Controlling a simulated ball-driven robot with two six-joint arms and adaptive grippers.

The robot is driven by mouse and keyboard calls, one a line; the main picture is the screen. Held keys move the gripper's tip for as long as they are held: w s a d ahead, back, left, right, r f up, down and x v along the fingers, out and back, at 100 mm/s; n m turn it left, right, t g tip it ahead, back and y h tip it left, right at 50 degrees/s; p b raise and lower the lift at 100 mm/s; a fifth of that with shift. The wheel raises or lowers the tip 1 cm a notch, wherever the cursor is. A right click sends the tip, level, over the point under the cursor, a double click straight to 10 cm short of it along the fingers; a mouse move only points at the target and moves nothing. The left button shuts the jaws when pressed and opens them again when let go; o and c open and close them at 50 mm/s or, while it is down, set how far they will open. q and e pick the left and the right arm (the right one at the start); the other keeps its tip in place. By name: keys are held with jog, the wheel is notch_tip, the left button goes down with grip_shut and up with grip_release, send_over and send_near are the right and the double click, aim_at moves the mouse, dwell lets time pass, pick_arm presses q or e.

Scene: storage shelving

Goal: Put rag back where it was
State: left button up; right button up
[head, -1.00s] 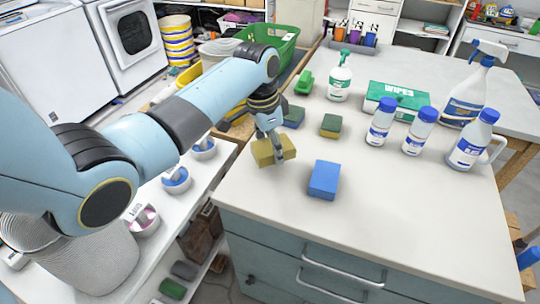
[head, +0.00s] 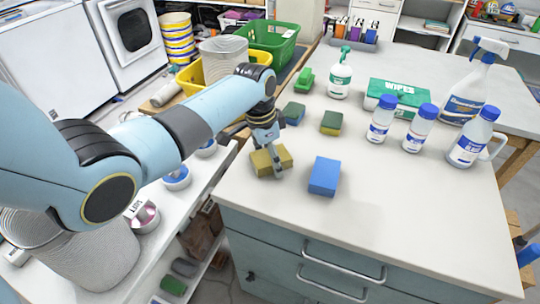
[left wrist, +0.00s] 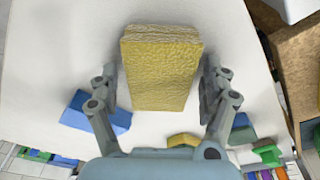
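A yellow block-shaped cloth or sponge (head: 262,163) with a rough surface lies on the white counter top (head: 425,200) near its left front edge; I cannot tell whether it is the rag. It also shows in the left wrist view (left wrist: 161,70). My left gripper (head: 272,160) is just above it, pointing down. In the left wrist view the fingers (left wrist: 160,92) stand apart on both sides of the yellow block, with narrow gaps. A smooth blue block (head: 324,176) lies to its right. My right gripper is not in view.
White bottles (head: 381,118), spray bottles (head: 339,75) and a green wipes box (head: 397,97) stand farther back. The counter's front right is clear. Low shelves (head: 180,200) stand left.

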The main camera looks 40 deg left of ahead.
aim_at(263, 158)
pick_arm(q)
jog(key=shift+r, duration=0.15)
jog(key=shift+r, duration=0.35)
notch_tip(263, 158, up, 11)
jog(key=s+a+p, duration=0.1)
jog(key=shift+s, duration=0.3)
